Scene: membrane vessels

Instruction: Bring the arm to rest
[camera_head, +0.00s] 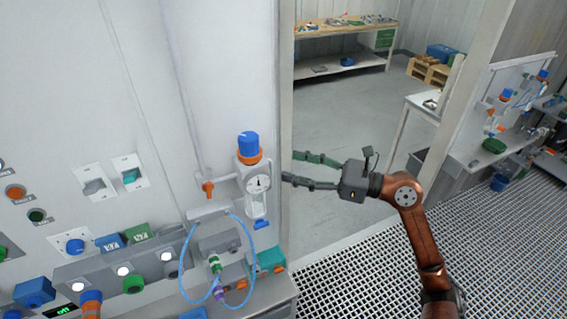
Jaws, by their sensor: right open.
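My right arm (421,232), copper-coloured, rises from the bottom right. Its right gripper (288,167) points left, with its two dark fingers spread apart and nothing between them. The fingertips are close to the right side of the regulator (258,185), which has a blue knob on top and a round gauge. I cannot tell whether the fingers touch it. My left gripper does not show.
A grey wall panel (95,115) with switches, buttons and valves fills the left. Blue tubing (183,262) loops below the regulator. A door opening shows a workbench (340,28) far back. A white table (410,118) and side bench (470,160) stand right. Grating (365,270) covers the floor.

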